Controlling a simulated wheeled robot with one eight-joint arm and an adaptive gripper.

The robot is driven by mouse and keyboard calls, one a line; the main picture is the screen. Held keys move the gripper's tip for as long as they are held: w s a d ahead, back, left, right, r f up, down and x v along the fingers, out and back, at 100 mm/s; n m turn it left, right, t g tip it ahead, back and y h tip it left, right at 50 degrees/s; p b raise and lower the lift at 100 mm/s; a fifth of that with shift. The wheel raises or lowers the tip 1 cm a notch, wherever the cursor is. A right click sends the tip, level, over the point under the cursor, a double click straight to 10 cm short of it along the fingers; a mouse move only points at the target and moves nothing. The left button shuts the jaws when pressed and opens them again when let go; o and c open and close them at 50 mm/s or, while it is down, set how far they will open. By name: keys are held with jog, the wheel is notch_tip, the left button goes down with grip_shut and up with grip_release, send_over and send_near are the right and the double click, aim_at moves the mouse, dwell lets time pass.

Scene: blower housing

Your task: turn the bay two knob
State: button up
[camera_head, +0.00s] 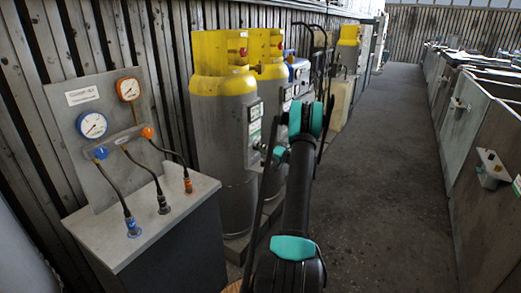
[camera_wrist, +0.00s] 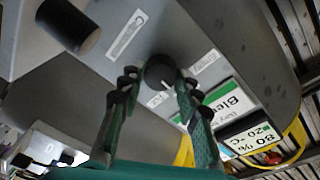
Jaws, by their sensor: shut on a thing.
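A dark round knob (camera_wrist: 160,72) with a pale mark sits on a grey panel in the wrist view. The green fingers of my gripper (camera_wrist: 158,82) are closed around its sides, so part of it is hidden. In the head view my gripper (camera_head: 264,148) reaches left to the side of a grey cylinder with a yellow top (camera_head: 222,125). The knob itself is hard to make out there. I cannot tell which bay number this is.
Another dark knob (camera_wrist: 68,25) stands out at the upper left of the wrist view. More yellow-topped cylinders (camera_head: 266,72) line the wall behind. A gauge stand (camera_head: 128,165) with hoses is at the left. The floor aisle (camera_head: 388,150) is clear; grey bins (camera_head: 485,175) border it.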

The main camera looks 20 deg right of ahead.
jog(key=m, duration=0.5)
jog(key=shift+d+m+g, duration=0.1)
jog(key=shift+m+g, duration=0.2)
jog(key=m, duration=0.5)
jog(key=shift+g, duration=0.3)
jog(key=o, duration=1.2)
jog(key=shift+c, duration=0.2)
jog(key=v, duration=1.2)
jog(key=shift+w+d, duration=0.1)
